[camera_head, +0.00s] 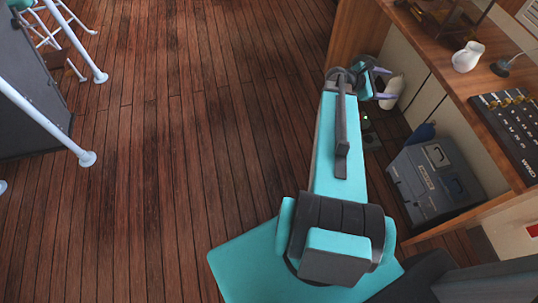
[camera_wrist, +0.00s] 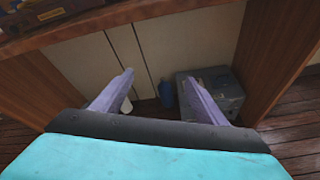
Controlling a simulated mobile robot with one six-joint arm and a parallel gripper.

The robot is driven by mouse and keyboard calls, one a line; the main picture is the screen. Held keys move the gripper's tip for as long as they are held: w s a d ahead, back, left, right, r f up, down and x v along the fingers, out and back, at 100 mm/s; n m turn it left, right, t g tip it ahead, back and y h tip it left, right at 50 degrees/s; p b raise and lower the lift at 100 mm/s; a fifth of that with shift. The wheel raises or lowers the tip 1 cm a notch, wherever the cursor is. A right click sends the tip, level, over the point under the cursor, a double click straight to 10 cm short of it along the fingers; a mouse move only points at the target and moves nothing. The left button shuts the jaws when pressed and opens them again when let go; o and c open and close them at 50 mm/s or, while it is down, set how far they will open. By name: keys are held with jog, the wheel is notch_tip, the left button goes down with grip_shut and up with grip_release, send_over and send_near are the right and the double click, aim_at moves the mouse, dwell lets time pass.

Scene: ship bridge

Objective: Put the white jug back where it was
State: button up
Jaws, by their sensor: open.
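A white jug (camera_head: 467,56) with a handle stands upright on the wooden desk top at the upper right of the head view. A second white, rounded vessel (camera_head: 392,92) is on the floor under the desk, just beyond my gripper (camera_head: 388,84) and partly hidden by it. I cannot tell whether it is a jug or a bottle. In the wrist view a sliver of a white thing (camera_wrist: 126,105) shows by the left finger. My gripper in the wrist view (camera_wrist: 158,77) is open, with nothing between its fingers, and points into the space under the desk.
A grey toolbox (camera_head: 432,182) stands under the desk, with a blue bottle (camera_wrist: 166,94) beside it. The desk top (camera_head: 447,73) overhangs this space; wooden side panels (camera_wrist: 272,62) bound it. A black panel (camera_head: 508,125) lies on top.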

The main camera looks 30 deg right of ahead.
jog(key=w+a+f+m+y, duration=0.1)
jog(key=a+f+m+y, duration=0.25)
jog(key=a+f, duration=0.9)
jog(key=w+a+f+m+y, duration=0.15)
jog(key=a+f+y, duration=0.25)
jog(key=a+f, duration=0.85)
jog(key=s+a+f+m+g+y, duration=0.1)
jog(key=s+a, duration=0.3)
jog(key=a, duration=0.6)
jog(key=s+a+f+m+g+y, duration=0.1)
jog(key=s+a+f+m+y, duration=0.2)
jog(key=a, duration=0.8)
jog(key=s+a+f+m+g+y, duration=0.1)
jog(key=s+a+f+m+y, duration=0.1)
jog(key=s+a, duration=0.5)
jog(key=a, duration=0.4)
jog(key=shift+s+a+f, duration=0.15)
jog(key=shift+f, duration=0.2)
